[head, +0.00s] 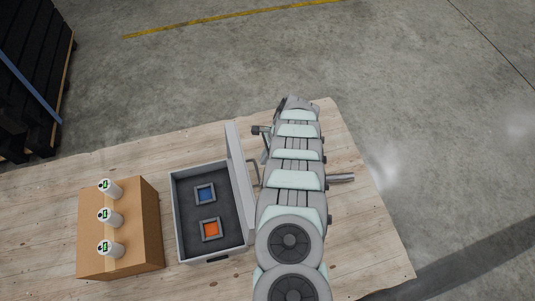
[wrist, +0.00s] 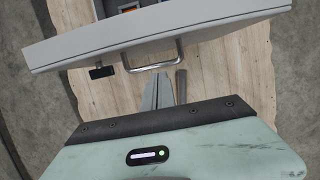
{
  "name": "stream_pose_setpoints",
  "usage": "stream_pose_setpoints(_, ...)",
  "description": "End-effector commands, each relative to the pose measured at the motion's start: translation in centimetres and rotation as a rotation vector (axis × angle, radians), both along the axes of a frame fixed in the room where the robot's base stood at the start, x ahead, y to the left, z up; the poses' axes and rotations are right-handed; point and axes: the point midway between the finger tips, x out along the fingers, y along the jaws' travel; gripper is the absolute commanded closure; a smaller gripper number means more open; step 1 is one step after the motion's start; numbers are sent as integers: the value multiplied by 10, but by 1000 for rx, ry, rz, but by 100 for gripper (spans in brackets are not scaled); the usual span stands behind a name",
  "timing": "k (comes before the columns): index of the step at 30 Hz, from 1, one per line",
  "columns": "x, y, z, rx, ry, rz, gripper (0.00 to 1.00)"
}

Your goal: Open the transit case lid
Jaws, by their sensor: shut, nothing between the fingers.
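The grey transit case (head: 176,222) sits on the wooden table, open at the top. Its pale lid (head: 238,178) stands roughly upright along the case's right side. The lid fills the upper part of the wrist view (wrist: 150,34), with a metal loop handle (wrist: 155,62) and a black latch (wrist: 102,72) along its edge. My gripper (wrist: 169,88) is shut and empty, its fingers just below the handle in that picture; I cannot tell whether they touch it. In the head view my arm hides most of the gripper.
The wooden table (head: 365,235) is bare at right. Dark stacked pallets stand at far left.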

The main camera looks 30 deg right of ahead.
Motion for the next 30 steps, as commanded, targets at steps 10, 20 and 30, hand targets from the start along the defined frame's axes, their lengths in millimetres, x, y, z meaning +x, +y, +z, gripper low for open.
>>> stream_pose_setpoints(10,5,17,-9,1,-2,-2,100)
stream_pose_setpoints(20,9,38,-7,2,0,0,100)
stream_pose_setpoints(30,10,43,-7,1,-1,1,100)
